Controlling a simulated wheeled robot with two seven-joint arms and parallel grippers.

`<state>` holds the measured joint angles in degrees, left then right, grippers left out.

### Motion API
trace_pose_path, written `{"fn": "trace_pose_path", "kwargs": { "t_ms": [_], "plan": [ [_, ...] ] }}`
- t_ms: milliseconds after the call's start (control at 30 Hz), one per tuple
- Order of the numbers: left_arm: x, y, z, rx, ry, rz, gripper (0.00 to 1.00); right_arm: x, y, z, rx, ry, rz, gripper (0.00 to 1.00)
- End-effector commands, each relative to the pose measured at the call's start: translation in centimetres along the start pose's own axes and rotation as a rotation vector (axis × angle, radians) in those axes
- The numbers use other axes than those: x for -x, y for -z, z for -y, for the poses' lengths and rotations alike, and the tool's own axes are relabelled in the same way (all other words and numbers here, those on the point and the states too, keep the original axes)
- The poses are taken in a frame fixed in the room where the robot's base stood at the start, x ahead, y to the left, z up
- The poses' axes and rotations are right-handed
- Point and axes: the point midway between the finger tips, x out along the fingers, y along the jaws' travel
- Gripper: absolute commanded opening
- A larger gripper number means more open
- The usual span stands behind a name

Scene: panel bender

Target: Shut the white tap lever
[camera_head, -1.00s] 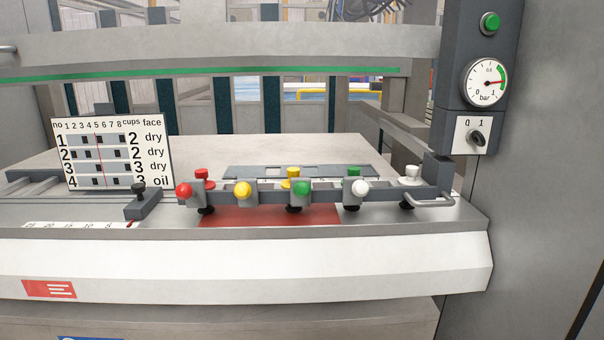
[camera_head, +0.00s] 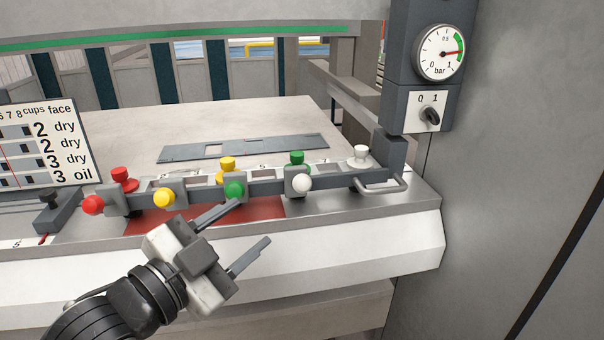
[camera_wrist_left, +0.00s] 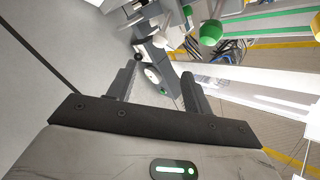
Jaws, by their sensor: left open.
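The white ball knob (camera_head: 301,183) sits on the front of a grey block on the dark bar, right of the green ball knob (camera_head: 234,190). My left gripper (camera_head: 253,221) comes in from the lower left, open and empty. Its fingertips are in front of and below the bar, left of and lower than the white ball, apart from it. The left wrist view shows the open fingers (camera_wrist_left: 157,75) and a green knob (camera_wrist_left: 210,32) beyond them. My right gripper is out of view.
Red (camera_head: 93,205) and yellow (camera_head: 164,198) ball knobs share the bar on the left. A metal handle (camera_head: 384,187) juts out at its right end. A dark column with a pressure gauge (camera_head: 438,52) and a rotary switch (camera_head: 430,116) rises at the right.

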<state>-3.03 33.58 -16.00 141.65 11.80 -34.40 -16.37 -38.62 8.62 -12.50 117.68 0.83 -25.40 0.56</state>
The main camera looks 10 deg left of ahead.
Motion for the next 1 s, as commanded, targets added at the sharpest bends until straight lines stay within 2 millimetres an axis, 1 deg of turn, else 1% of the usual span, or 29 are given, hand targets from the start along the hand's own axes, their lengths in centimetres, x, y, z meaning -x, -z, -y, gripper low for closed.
{"fn": "trace_pose_path", "kwargs": {
  "t_ms": [167, 400, 600, 700, 800, 1000],
  "plan": [
    [-2.9, 0.1, 0.1, 0.004, 0.002, -0.001, 0.51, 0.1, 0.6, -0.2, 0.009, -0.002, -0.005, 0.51],
    [-8.2, 0.1, 0.1, 0.006, 0.002, 0.000, 0.51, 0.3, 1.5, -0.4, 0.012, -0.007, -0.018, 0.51],
    [-12.2, 0.0, 0.0, 0.006, 0.001, 0.001, 0.51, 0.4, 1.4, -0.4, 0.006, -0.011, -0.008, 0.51],
    [-13.7, 0.0, 0.0, 0.005, 0.001, 0.000, 0.51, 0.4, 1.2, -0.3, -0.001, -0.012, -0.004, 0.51],
    [-14.7, -0.1, 0.0, 0.005, 0.001, 0.002, 0.51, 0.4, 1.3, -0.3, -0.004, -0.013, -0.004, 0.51],
    [-15.4, -0.1, -0.1, 0.004, 0.000, 0.001, 0.51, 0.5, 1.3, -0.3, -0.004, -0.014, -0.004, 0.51]
  ]
}}
